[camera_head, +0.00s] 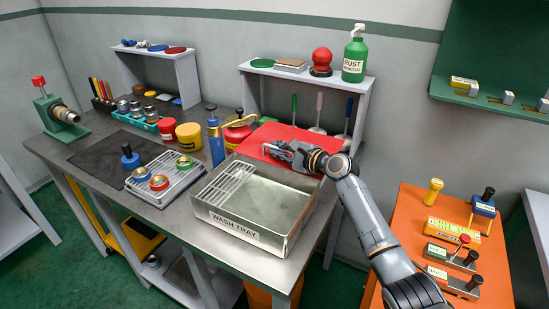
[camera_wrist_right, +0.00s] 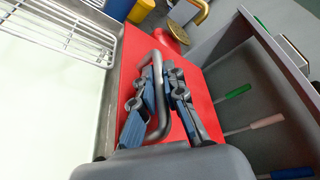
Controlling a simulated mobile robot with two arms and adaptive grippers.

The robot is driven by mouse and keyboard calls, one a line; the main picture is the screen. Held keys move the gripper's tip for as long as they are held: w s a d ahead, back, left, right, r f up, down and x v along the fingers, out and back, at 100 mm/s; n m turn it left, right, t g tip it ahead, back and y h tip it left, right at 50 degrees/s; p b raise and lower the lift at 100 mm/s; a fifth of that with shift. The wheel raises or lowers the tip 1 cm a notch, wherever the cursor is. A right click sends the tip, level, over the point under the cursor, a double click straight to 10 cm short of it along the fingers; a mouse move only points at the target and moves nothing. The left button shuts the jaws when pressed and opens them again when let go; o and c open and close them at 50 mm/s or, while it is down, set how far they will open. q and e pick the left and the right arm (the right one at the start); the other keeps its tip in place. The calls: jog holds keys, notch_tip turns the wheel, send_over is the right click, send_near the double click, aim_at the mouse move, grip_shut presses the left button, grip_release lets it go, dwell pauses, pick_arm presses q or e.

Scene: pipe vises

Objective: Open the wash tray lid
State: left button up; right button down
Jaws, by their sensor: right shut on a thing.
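The wash tray (camera_head: 236,229) is a metal box at the front right of the bench, with its inside exposed. Its red lid (camera_head: 285,132) stands swung up and back at the tray's rear edge, tilted toward the shelf. The lid also fills the middle of the right wrist view (camera_wrist_right: 135,68). My right gripper (camera_head: 275,148) is at the lid's face, shut on the grey lid handle (camera_wrist_right: 153,100). In the wrist view its fingers lie on both sides of the handle bar. My left gripper is not in view.
A wire rack (camera_head: 228,187) sits in the tray's left part. A blue bottle (camera_head: 215,143) and a red can with a brass spout (camera_head: 237,132) stand left of the lid. The grey shelf (camera_head: 300,82) with hanging brushes is close behind the lid. An orange table (camera_head: 415,215) stands right.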

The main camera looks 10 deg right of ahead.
jog(key=shift+s+a, duration=0.1)
jog(key=c, duration=1.7)
grip_release()
jog(key=shift+s, duration=0.1)
jog(key=v, duration=1.2)
